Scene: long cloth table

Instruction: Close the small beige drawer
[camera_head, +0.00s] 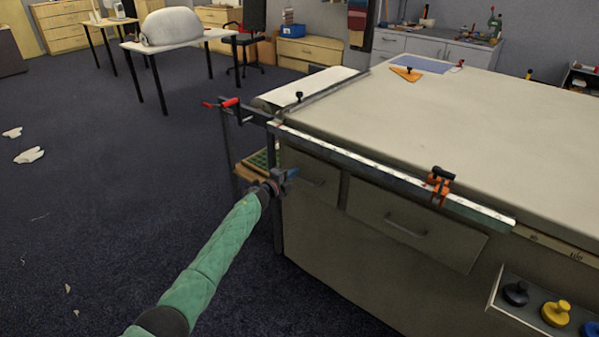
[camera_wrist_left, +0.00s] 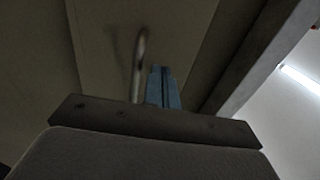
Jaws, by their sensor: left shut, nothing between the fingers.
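The long table's beige front holds a smaller drawer (camera_head: 325,190) at the left and a wider drawer (camera_head: 455,245) to its right. Each has a metal bar handle. How far the smaller drawer stands out is hard to tell. My left gripper (camera_head: 291,174) is in front of the smaller drawer's left part, its blue fingers shut and empty, and it hides part of the front. In the left wrist view the shut fingers (camera_wrist_left: 163,88) are right beside a curved metal handle (camera_wrist_left: 139,65) on a beige panel; contact cannot be told. My right gripper is not in view.
A metal rail with an orange clamp (camera_head: 440,185) runs along the tabletop edge above the drawers. A red-handled clamp (camera_head: 230,103) juts out at the corner. A shelf with knobs (camera_head: 545,310) projects at lower right. The floor to the left is mostly clear.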

